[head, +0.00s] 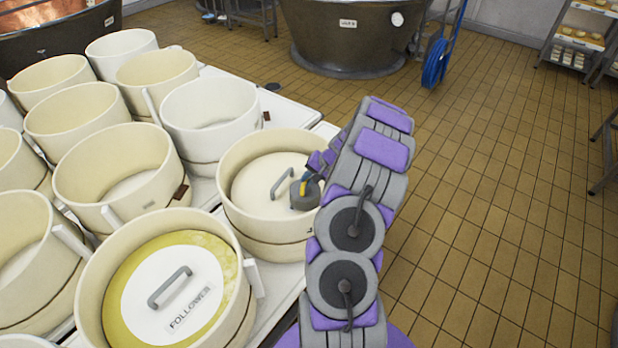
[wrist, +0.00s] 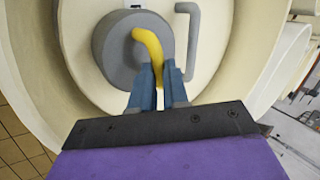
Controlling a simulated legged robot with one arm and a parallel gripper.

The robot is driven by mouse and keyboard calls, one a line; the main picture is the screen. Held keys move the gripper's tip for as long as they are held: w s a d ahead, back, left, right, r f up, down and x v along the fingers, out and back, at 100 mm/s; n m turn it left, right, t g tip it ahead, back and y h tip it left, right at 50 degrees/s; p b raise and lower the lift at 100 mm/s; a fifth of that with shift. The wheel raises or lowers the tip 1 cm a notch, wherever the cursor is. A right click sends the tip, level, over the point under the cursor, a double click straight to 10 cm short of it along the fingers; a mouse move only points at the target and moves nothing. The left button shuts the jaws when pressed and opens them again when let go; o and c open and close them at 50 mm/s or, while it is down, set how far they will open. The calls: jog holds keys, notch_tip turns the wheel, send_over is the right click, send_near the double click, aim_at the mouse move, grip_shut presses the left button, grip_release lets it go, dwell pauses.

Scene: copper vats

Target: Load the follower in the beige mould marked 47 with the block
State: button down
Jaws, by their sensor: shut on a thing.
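A beige mould (head: 240,215) stands at the right edge of the table. Inside it lies a cream follower disc (head: 255,180) with a grey bar handle (head: 283,183). A round grey block (head: 304,199) with a yellow handle is over the right part of this disc, beside the bar handle. My gripper (wrist: 158,80) is shut on the block's yellow handle (wrist: 150,46). The grey block (wrist: 112,58) also shows in the wrist view, inside the mould's wall. I cannot tell whether it touches the disc. No number 47 is readable.
A nearer beige mould (head: 92,290) holds a yellow-rimmed follower (head: 135,300) labelled FOLLOWER. Several open white and beige moulds crowd the table to the left. Tiled floor (head: 480,220) lies clear to the right. A dark vat (head: 345,45) stands behind.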

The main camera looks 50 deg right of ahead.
dwell(0.4)
jog(key=c, duration=1.1)
grip_release()
jog(key=shift+f, duration=0.1)
jog(key=shift+o, duration=0.2)
notch_tip(320, 180, up, 7)
jog(key=p, duration=0.4)
